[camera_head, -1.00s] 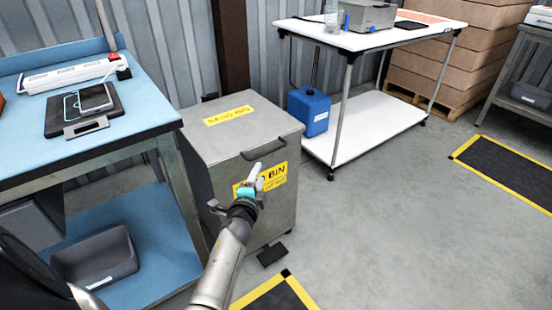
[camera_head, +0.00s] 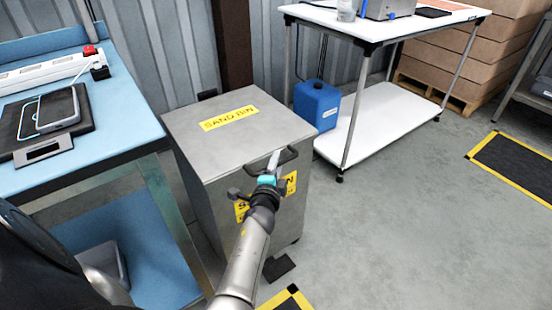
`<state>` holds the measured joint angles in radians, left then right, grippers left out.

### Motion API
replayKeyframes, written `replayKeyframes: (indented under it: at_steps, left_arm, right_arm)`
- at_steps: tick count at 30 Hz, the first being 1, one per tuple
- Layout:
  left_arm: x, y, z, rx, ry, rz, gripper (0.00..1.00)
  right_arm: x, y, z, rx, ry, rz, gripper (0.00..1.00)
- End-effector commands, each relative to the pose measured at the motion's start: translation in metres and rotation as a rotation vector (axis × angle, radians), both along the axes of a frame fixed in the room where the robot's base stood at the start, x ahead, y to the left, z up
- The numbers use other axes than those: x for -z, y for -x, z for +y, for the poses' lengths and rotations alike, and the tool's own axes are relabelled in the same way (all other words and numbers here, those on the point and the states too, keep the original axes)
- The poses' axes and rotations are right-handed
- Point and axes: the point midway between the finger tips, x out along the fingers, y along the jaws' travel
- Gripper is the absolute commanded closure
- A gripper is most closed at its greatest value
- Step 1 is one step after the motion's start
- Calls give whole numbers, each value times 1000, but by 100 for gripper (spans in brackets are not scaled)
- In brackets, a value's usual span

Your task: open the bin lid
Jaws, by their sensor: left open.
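The grey metal sand bin (camera_head: 205,135) stands on the floor in the middle of the view. Its lid (camera_head: 258,128) is down and carries a yellow "SAND BIN" label (camera_head: 228,118). A dark handle (camera_head: 288,158) sits at the lid's front edge. My left gripper (camera_head: 273,162), white-fingered with teal at its base, is open at the handle, its fingers overlapping the handle's left part in the picture. I cannot tell whether it touches. The gripper and wrist hide part of the bin's yellow front label (camera_head: 291,182). My right gripper is not in view.
A blue workbench (camera_head: 95,145) with a scale (camera_head: 45,125) stands close on the left. A dark pedal-like plate (camera_head: 279,268) lies at the bin's foot.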

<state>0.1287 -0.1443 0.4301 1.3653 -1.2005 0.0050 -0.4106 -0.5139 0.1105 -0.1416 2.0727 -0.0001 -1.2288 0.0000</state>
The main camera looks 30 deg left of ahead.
Motion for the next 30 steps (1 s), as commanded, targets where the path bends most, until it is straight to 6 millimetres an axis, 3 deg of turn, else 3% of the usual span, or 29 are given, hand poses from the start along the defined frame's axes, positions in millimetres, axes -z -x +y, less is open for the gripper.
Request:
replayKeyframes:
  at_steps: [10,22,30]
  left_arm:
    - [0,0,-1,-1,0,0,53]
    - [0,0,-1,0,0,0,98]
    - [0,0,-1,0,0,0,100]
  right_arm:
    - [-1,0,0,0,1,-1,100]
    - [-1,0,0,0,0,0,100]
    - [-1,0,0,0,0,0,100]
